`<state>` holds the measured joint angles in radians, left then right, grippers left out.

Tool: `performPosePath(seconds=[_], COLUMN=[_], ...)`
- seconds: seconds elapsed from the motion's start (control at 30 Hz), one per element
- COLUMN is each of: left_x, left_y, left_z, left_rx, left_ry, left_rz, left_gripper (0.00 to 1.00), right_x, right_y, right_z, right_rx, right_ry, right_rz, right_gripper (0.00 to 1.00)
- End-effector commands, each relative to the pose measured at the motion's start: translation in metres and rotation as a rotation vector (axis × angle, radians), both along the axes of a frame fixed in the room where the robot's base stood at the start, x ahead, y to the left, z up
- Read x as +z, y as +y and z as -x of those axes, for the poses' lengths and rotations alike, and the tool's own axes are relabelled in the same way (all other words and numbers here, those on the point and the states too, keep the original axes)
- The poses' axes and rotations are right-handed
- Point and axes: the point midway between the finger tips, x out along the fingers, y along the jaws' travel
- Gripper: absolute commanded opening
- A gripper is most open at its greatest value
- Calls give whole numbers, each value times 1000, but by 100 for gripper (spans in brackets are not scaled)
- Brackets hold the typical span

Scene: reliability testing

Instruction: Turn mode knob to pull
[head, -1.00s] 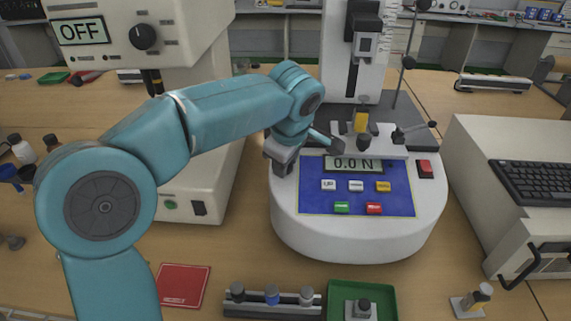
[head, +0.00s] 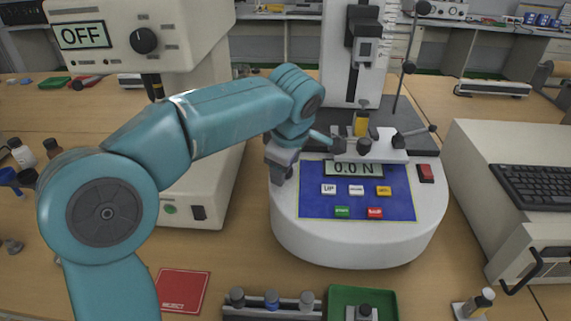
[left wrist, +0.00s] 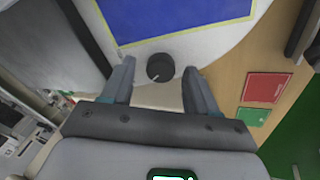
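A dark round knob (left wrist: 160,67) with a pale pointer line sits on the white base of the force tester (head: 350,235), near the blue panel's edge, in the left wrist view. My left gripper (head: 281,173) is at the left side of this base in the head view and hides that knob there. In the left wrist view its two fingers stand apart on either side of the knob, with gaps showing, so it is open. The tester's display (head: 354,168) reads 0.0 N. My right gripper is not in view.
A machine with an OFF display (head: 83,35) and its own dark knob (head: 143,40) stands at the left. A red pad (head: 182,291), a rack of small bottles (head: 272,312) and a green tray (head: 388,294) lie in front. A keyboard unit (head: 490,190) is at the right.

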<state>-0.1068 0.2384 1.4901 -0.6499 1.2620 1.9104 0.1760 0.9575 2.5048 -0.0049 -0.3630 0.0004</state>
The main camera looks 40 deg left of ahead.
Motion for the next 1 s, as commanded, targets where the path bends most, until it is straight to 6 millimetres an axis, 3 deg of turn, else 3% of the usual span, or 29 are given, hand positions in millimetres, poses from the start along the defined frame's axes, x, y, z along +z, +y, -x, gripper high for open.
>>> performPosePath(seconds=[0.27,0.37,0.73,1.0], left_x=[8,25,117,150], left_y=[-2,-7,-31,-40], left_z=[2,6,29,38], left_rx=[-1,-3,-3,-1], left_ry=[1,-1,-3,0], left_rz=[1,1,1,1], left_gripper=[59,59,59,59], right_x=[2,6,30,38], right_y=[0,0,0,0], right_z=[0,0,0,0], right_rx=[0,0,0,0], right_ry=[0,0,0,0], right_rz=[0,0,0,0], right_gripper=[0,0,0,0])
